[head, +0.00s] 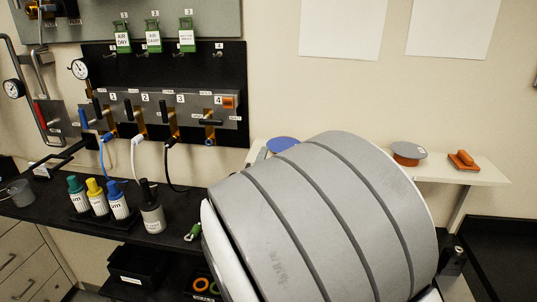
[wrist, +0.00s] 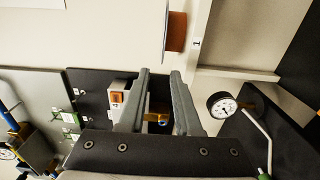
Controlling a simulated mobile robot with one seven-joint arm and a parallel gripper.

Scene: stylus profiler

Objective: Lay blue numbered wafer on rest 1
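A blue disc (head: 283,144), which looks like the blue wafer, shows at the left part of the wall shelf in the head view, partly hidden by my arm. What lies under it is hidden there. In the wrist view an orange rest (wrist: 176,32) with a thin disc edge on it stands on the shelf by a label 1. I cannot tell that disc's colour or number. My gripper (wrist: 160,73) is open, its fingers apart with nothing seen between them, and points towards the shelf area. My arm hides the gripper in the head view.
A grey disc (head: 409,149) lies on an orange rest further right on the shelf (head: 492,173), with an orange block (head: 463,159) near the right end. A valve panel with gauges is on the wall at left. Bottles (head: 97,196) stand on the dark bench.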

